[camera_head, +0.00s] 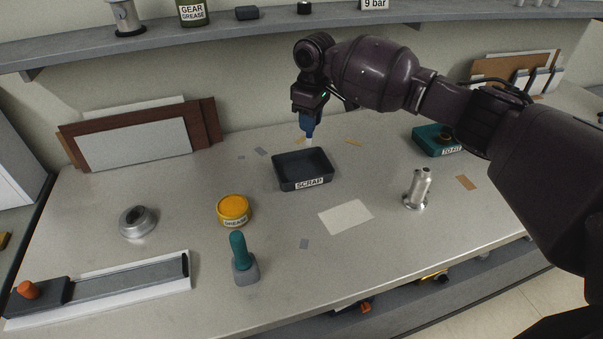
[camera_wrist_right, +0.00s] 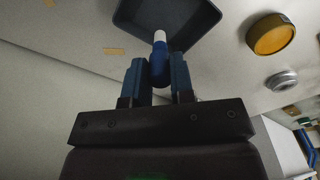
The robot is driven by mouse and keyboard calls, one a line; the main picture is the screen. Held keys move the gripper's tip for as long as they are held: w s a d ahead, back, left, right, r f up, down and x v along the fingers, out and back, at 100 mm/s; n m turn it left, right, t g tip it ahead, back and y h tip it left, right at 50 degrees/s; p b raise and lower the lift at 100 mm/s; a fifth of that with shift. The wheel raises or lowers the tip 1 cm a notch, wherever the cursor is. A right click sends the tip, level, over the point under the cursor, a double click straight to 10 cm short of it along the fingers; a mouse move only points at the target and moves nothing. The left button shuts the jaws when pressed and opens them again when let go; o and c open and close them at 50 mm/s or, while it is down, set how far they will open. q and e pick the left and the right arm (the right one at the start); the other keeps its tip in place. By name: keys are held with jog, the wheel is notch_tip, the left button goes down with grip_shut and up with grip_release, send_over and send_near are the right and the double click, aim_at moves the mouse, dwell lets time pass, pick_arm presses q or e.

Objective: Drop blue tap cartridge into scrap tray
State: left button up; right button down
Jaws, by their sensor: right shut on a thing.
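The blue tap cartridge (camera_wrist_right: 159,68) has a white tip and is held between the blue fingers of my right gripper (camera_wrist_right: 160,78) in the wrist view. In the head view, my right gripper (camera_head: 308,124) hangs pointing down just behind the scrap tray's back edge; the fingers and cartridge blend together there. The scrap tray (camera_head: 290,186) is dark, shallow and labelled SCRAP, and its visible inside looks empty. In the wrist view the tray (camera_wrist_right: 135,20) lies beyond the cartridge's white tip. My left gripper is not in view.
A yellow grease tin (camera_head: 234,209), a metal ring (camera_head: 138,222) and a teal-handled tool (camera_head: 239,253) stand left of the tray. A metal fitting (camera_head: 419,188) and a green TO FIT tray (camera_head: 428,146) stand right. A shelf (camera_head: 270,28) runs along the back wall.

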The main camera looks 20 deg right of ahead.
aim_at(310, 137)
notch_tip(310, 137, down, 4)
jog(key=b, duration=0.2)
jog(key=shift+f+b, duration=0.2)
jog(key=shift+b, duration=0.2)
jog(key=shift+w+f, duration=0.1)
jog(key=shift+f, duration=0.2)
jog(key=shift+f+b, duration=0.15)
jog(key=shift+b, duration=0.15)
jog(key=c, duration=1.4)
grip_release()
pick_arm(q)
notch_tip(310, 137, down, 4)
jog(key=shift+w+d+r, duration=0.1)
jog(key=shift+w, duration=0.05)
pick_arm(e)
jog(key=o, duration=0.5)
jog(key=shift+r, duration=0.25)
